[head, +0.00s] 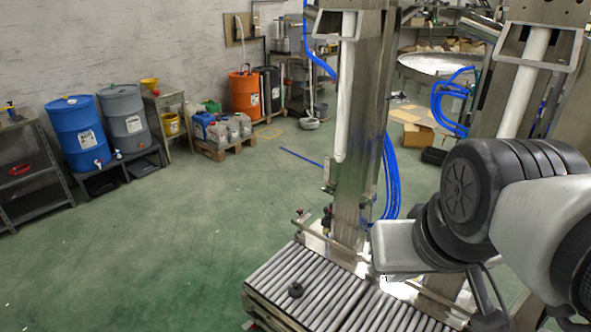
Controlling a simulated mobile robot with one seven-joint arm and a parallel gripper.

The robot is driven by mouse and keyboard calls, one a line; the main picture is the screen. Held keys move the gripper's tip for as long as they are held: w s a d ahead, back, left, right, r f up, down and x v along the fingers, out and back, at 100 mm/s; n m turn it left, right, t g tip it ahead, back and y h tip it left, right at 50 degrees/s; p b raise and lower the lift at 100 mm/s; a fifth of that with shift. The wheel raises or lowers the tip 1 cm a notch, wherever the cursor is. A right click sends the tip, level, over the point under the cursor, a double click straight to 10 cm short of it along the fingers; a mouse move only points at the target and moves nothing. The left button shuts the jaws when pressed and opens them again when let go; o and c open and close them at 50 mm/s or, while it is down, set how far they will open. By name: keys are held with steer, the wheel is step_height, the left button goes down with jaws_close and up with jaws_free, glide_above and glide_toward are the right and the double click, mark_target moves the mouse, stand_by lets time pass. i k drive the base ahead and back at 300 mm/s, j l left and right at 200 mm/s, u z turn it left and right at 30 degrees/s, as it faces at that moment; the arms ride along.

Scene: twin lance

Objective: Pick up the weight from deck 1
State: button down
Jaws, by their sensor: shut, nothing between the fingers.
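The weight (296,290) is a small dark, squat piece with a narrower top. It stands upright on deck 1 (265,285), a roller conveyor of grey metal rollers at the bottom middle. Nothing touches it from above. My gripper (386,278) seems to be the light grey block at the end of my arm, with a small dark tip under it. It is over the conveyor, to the right of the weight and clear of it. It looks shut and empty. My arm's dark joints hide most of its right side.
A metal post with a white tube (347,95) and blue hoses (391,180) rises behind the conveyor. A second roller section (385,312) adjoins on the right. Blue, grey and orange drums (244,95) line the far wall. The green floor to the left is free.

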mark_target(296, 291)
steer(key=k+j+u, duration=0.15)
steer(key=k+j, duration=0.15)
steer(key=i+j+z, duration=0.15)
steer(key=j, duration=0.2)
steer(key=i+j+z, duration=0.3)
steer(key=j, duration=0.45)
steer(key=i+j+z, duration=0.1)
steer(key=i+j, duration=0.15)
steer(key=i+j+z, duration=0.15)
steer(key=j, duration=0.2)
steer(key=i+j+z, duration=0.1)
steer(key=i+j, duration=0.15)
steer(key=i+j+z, duration=0.15)
steer(key=j, duration=0.3)
steer(key=i+j+z, duration=0.1)
steer(key=j, duration=0.25)
steer(key=i, duration=0.1)
